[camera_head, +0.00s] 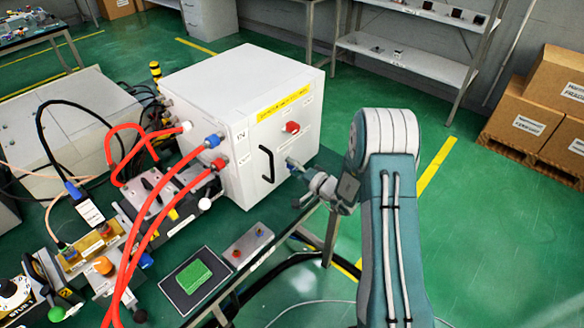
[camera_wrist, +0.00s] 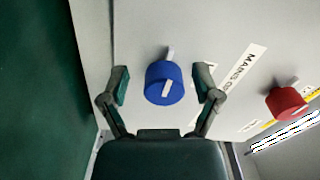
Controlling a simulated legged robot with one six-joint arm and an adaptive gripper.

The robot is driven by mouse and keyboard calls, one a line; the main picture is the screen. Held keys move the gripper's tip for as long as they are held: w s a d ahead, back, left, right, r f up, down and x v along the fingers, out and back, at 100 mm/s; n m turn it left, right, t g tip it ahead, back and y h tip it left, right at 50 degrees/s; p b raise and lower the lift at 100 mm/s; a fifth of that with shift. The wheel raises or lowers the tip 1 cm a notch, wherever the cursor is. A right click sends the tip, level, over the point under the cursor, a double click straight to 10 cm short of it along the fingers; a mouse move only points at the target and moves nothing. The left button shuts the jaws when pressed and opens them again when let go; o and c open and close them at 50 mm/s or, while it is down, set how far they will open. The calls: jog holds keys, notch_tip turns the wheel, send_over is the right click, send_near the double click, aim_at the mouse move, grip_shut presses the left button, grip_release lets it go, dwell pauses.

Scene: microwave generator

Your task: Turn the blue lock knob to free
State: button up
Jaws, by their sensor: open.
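The blue lock knob (camera_wrist: 165,83) sits on the grey-white panel in the wrist view, with a pale line on its face and a small light tab just above it. My gripper (camera_wrist: 163,86) is open, with one finger on each side of the knob. A gap shows between each finger and the knob. In the head view my gripper (camera_head: 299,176) is close to the front of the white cabinet (camera_head: 245,155), low and right of the black handle (camera_head: 267,164). I cannot clearly make out the blue knob there.
A red knob (camera_wrist: 286,103) is to the right of the blue one in the wrist view; it is higher on the cabinet front in the head view (camera_head: 292,127). Red hoses (camera_head: 165,205) run into the cabinet's left side.

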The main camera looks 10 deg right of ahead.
jog(key=v, duration=1.2)
jog(key=s+a+r+n+g+y, duration=0.45)
jog(key=a+r+g, duration=0.25)
jog(key=a+r, duration=0.25)
jog(key=s+a+r+n+g+h, duration=0.2)
jog(key=s+r+g+h, duration=0.1)
jog(key=s, duration=0.4)
jog(key=s+a+r+n+g+h, duration=0.2)
jog(key=s+a+r+g+h, duration=0.15)
jog(key=s, duration=0.25)
jog(key=s+d+r+t+h, duration=0.4)
jog(key=s+d+r+h, duration=0.3)
jog(key=s+d+h, duration=0.1)
jog(key=shift+s+r+m+h, duration=0.2)
jog(key=shift+s+m+h, duration=0.1)
jog(key=shift+s+m, duration=0.25)
